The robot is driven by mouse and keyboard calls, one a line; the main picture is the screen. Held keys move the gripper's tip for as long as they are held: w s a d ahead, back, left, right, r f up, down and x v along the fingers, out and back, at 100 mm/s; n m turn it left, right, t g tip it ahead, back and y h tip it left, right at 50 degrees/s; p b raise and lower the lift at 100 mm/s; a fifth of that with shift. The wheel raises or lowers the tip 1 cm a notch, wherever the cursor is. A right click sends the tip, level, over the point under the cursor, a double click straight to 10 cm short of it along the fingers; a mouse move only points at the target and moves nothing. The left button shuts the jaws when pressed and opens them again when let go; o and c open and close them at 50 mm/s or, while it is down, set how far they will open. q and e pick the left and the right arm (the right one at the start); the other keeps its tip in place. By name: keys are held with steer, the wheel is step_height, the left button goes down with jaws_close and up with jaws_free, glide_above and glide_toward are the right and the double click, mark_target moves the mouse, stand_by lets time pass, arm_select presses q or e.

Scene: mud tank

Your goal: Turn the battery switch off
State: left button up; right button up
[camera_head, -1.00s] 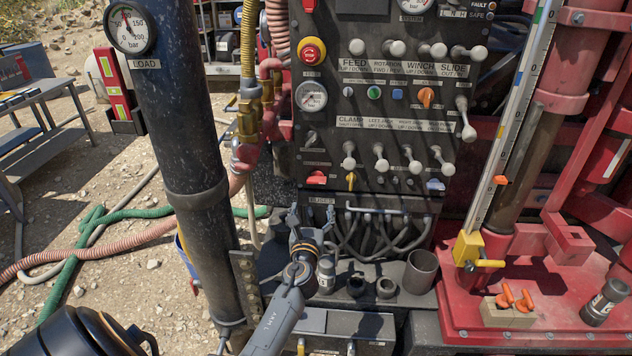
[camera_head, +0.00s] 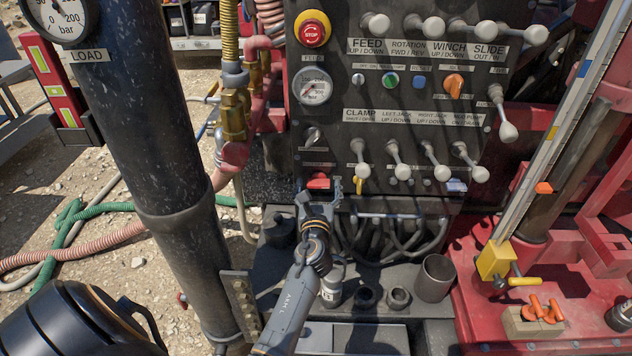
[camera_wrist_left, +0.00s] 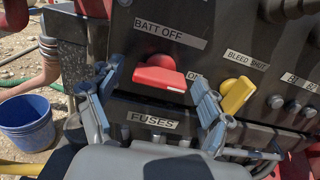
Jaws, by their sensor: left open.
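The battery switch (camera_head: 318,181) is a red knob at the lower left of the dark control panel. In the left wrist view, the red switch (camera_wrist_left: 158,76) sits below a "BATT OFF" label (camera_wrist_left: 160,30), with a second label partly hidden at its right. My left gripper (camera_head: 319,194) is open just in front of and slightly below the switch. In the left wrist view its fingers stand on either side of the red knob, with no clear contact. The right gripper is not in view.
A yellow bleed-shut lever (camera_wrist_left: 237,95) is close by the right finger. A "FUSES" label (camera_wrist_left: 152,120) lies below the switch. Black hoses (camera_head: 390,232) hang under the panel. A thick black cylinder (camera_head: 160,170) stands left of my arm. A blue bucket (camera_wrist_left: 27,122) is on the ground.

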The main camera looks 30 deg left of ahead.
arm_select(q)
steer(key=shift+s+d+r, duration=0.15)
steer(key=shift+d, duration=0.05)
steer(key=shift+s+r, duration=0.1)
steer(key=shift+c, duration=0.7)
steer(key=c, duration=1)
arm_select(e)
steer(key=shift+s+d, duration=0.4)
